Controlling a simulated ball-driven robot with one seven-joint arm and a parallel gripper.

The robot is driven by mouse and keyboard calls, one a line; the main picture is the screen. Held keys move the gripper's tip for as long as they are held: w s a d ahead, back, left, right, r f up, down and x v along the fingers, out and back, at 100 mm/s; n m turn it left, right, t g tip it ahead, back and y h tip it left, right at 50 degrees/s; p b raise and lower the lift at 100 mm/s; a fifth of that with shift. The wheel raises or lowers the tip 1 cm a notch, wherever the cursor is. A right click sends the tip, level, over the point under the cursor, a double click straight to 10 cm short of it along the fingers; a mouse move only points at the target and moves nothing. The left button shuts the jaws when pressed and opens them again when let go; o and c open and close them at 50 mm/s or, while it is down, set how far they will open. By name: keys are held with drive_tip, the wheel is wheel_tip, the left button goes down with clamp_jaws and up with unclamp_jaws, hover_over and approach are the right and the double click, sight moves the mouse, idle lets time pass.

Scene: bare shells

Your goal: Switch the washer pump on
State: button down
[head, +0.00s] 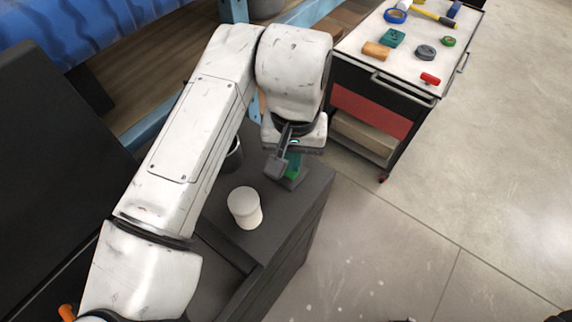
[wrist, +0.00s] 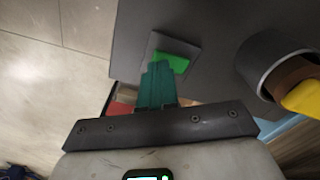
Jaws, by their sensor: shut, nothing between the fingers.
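The washer pump switch is a bright green rocker (wrist: 173,62) on a grey plate in the wrist view. It also shows as a green patch (head: 293,173) under my gripper in the head view, on the dark cabinet top (head: 285,212). My gripper (wrist: 158,68) has its teal fingers shut and empty, pointing at the switch. Their tips overlap the near edge of the green rocker in the wrist view; I cannot tell whether they touch it. In the head view my wrist hides most of the fingers and part of the switch.
A white lidded jar (head: 245,208) stands on the cabinet, near the switch. A dark cup (wrist: 258,62) holding something brown and yellow is right of the switch in the wrist view. A tool trolley (head: 360,42) with several small items stands at the back right. Open floor lies right.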

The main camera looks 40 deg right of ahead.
drive_tip(key=shift+f+b, duration=0.6)
drive_tip(key=shift+f, duration=0.4)
idle(0.7)
drive_tip(key=shift+r, duration=0.15)
drive_tip(key=shift+r+p, duration=3.2)
drive_tip(key=shift+r, duration=0.2)
